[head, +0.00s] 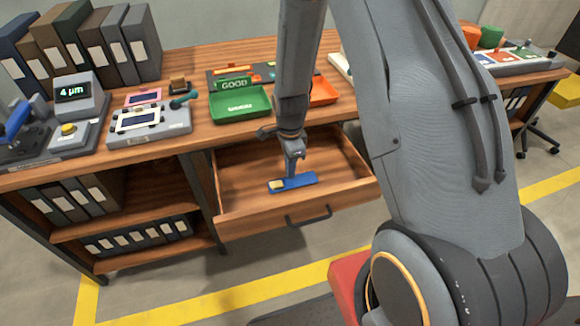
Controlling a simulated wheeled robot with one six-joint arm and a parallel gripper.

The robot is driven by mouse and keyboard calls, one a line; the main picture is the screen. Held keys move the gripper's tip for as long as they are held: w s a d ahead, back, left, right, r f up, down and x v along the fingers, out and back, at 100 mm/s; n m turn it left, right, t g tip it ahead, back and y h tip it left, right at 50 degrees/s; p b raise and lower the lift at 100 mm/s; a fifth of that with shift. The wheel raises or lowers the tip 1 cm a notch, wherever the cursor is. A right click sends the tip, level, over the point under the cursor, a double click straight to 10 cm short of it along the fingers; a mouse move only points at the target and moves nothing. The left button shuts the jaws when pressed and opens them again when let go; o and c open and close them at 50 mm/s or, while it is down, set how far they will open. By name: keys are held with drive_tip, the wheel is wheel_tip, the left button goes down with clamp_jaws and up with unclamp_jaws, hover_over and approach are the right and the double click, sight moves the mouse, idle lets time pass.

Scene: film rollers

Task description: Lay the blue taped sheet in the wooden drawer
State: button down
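The wooden drawer (340,196) is pulled out from under the bench, with its dark handle at the front. The blue sheet (302,181) is inside the drawer's outline, a flat narrow blue piece with a pale yellowish patch at its left end. My gripper (291,174) points down into the drawer, its tip at the middle of the sheet's back edge. The fingers are small and partly merge with the blue, so I cannot tell whether they are shut on it. I cannot tell whether the sheet rests on the drawer floor or hangs just above it.
A green GOOD tray (240,107) and an orange tray (322,92) stand on the bench above the drawer. A gauge with a display (80,98) and a grey fixture (150,125) are at left. The rest of the drawer floor looks bare.

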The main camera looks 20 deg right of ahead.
drive_tip(key=c, duration=1.4)
unclamp_jaws()
drive_tip(key=shift+r, duration=0.15)
wheel_tip(320, 180, up, 8)
drive_tip(key=p, duration=0.5)
drive_tip(key=shift+p, duration=0.4)
drive_tip(key=s+r+n, duration=1.8)
drive_tip(key=s, duration=0.1)
drive_tip(key=shift+s+r+t, duration=0.2)
drive_tip(key=shift+r+t, duration=0.1)
drive_tip(key=shift+r, duration=0.05)
